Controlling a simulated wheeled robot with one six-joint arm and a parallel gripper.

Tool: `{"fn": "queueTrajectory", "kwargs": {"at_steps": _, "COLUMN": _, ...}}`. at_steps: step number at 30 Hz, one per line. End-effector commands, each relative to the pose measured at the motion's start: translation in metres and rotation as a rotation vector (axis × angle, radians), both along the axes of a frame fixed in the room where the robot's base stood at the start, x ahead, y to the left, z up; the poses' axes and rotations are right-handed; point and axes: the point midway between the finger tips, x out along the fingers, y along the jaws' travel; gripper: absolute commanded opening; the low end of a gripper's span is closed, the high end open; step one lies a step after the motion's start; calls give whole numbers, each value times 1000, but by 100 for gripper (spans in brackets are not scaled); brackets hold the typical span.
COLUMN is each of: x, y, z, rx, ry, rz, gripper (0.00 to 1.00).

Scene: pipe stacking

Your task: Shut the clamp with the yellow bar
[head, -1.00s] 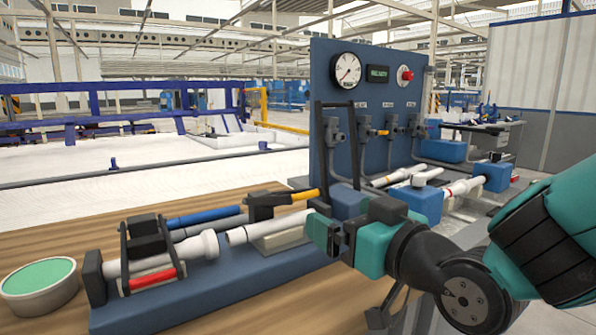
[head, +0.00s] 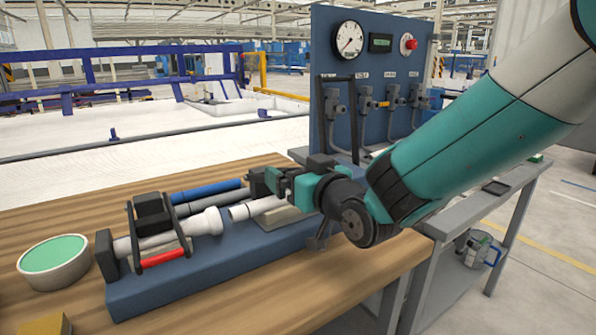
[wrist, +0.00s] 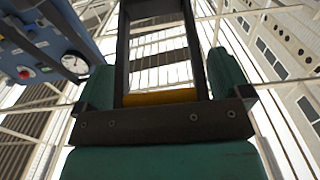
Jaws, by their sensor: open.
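The yellow bar (wrist: 160,97) lies crosswise between my open fingers in the wrist view, close to the gripper's palm. The dark side arms of its clamp (wrist: 123,55) run up from it. In the wrist view my gripper (wrist: 160,70) has a teal finger on each side of the clamp's frame. In the head view my gripper (head: 275,182) is at the right part of the blue fixture (head: 205,272), covering most of this clamp and its yellow bar. I cannot tell whether the fingers touch the bar.
A second clamp (head: 153,212) with a red bar (head: 163,258) sits over the white pipe (head: 200,224) at the left. Blue (head: 208,189) and grey pipes lie behind. A green-topped bowl (head: 54,262) stands left. A gauge panel (head: 372,75) rises behind my gripper.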

Motion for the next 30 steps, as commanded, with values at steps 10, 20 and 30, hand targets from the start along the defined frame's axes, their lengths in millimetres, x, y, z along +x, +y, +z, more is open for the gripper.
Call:
{"fn": "queueTrajectory", "kwargs": {"at_steps": 10, "x": 0, "y": 0, "z": 0, "rx": 0, "ry": 0, "rz": 0, "gripper": 45}}
{"fn": "queueTrajectory", "kwargs": {"at_steps": 20, "x": -3, "y": -2, "z": -18, "rx": 29, "ry": -43, "rz": 0, "gripper": 37}}
{"fn": "queueTrajectory", "kwargs": {"at_steps": 30, "x": -7, "y": -5, "z": -39, "rx": 104, "ry": -156, "rz": 1, "gripper": 37}}
